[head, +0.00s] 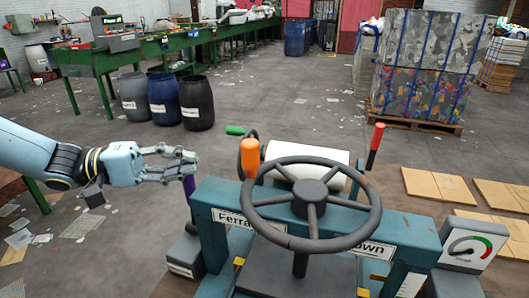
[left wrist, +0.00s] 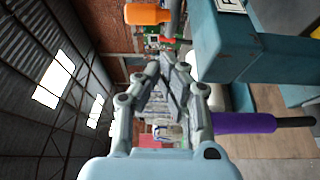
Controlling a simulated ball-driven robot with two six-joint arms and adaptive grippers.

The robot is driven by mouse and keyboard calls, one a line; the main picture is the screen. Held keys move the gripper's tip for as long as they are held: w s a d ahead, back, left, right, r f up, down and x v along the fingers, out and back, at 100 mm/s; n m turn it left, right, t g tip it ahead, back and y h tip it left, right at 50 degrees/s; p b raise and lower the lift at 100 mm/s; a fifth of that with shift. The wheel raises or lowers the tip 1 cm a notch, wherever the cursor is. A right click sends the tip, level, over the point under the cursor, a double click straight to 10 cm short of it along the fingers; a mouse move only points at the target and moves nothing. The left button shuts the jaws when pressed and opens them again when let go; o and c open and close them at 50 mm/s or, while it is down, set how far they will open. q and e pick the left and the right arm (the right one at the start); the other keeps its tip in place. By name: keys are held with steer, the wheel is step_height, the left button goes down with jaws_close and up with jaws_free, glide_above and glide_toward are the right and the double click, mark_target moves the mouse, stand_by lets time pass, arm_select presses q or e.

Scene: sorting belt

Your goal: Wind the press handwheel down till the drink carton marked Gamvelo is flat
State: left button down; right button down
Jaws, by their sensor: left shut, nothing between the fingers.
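The dark grey press handwheel (head: 310,205) lies flat above the teal press frame (head: 215,195). An upright orange handle (head: 250,158) stands at its left rim; an orange handle also shows at the top of the left wrist view (left wrist: 147,14). My left gripper (head: 192,163) is shut and empty, left of the wheel and apart from it, just above a purple-gripped lever (head: 190,187). Its fingers show in the wrist view (left wrist: 172,78). No carton marked Gamvelo can be made out; the wheel and frame hide much of the press bed. My right gripper is out of view.
A red-handled lever (head: 375,145), a green handle (head: 235,130) and a white cylinder (head: 335,155) are behind the wheel. A dial gauge (head: 470,250) is at right. Barrels (head: 165,100) and green tables stand behind at left. The grey floor between is mostly open.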

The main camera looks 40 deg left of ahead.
arm_select(q)
steer(key=b+x, duration=0.5)
steer(key=x, duration=0.4)
steer(key=shift+w+d+f, duration=0.15)
steer(key=shift+w, duration=0.05)
steer(key=shift+w+d, duration=0.3)
steer(key=shift+w, duration=0.05)
steer(key=shift+s+d+r+n+t+y+p, duration=0.2)
steer(key=shift+s+r+n+t+y+p, duration=0.15)
steer(key=shift+s+p, duration=0.4)
steer(key=shift+f, duration=0.2)
